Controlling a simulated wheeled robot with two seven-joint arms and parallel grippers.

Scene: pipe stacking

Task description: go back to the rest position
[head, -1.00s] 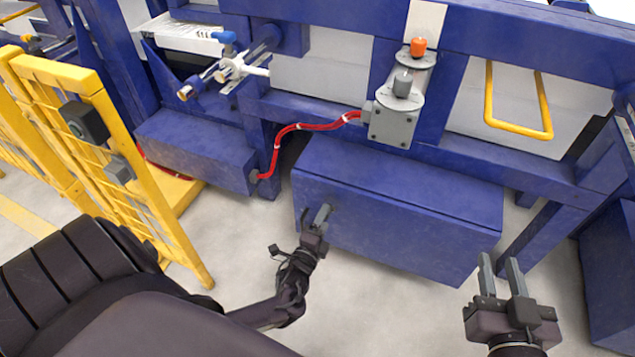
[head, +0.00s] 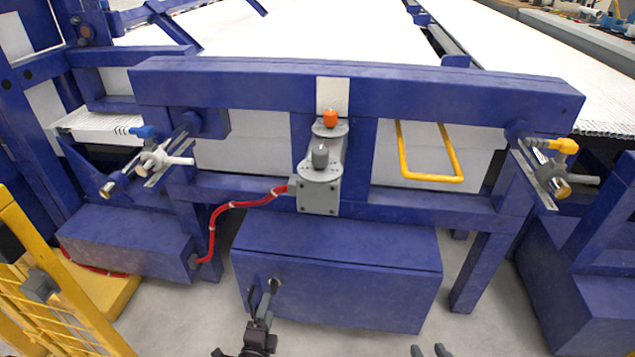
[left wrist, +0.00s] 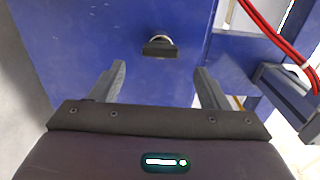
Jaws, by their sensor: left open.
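My left gripper (head: 263,291) is in front of the blue box under the machine frame in the head view. Its fingers are spread and empty. In the left wrist view the left gripper (left wrist: 160,84) has its fingers apart, with a small dark knob (left wrist: 160,47) on the blue face beyond and between them; no contact shows. My right gripper (head: 430,351) shows only its two fingertips at the bottom edge of the head view. They are apart with nothing visible between them; the rest of it is cut off.
The blue box (head: 340,285) stands close ahead. Above it are a grey control unit (head: 318,195) with an orange button, a red cable (head: 240,204) and a yellow handle (head: 430,178). A yellow fence (head: 50,290) stands at left. Grey floor (head: 490,320) is clear at lower right.

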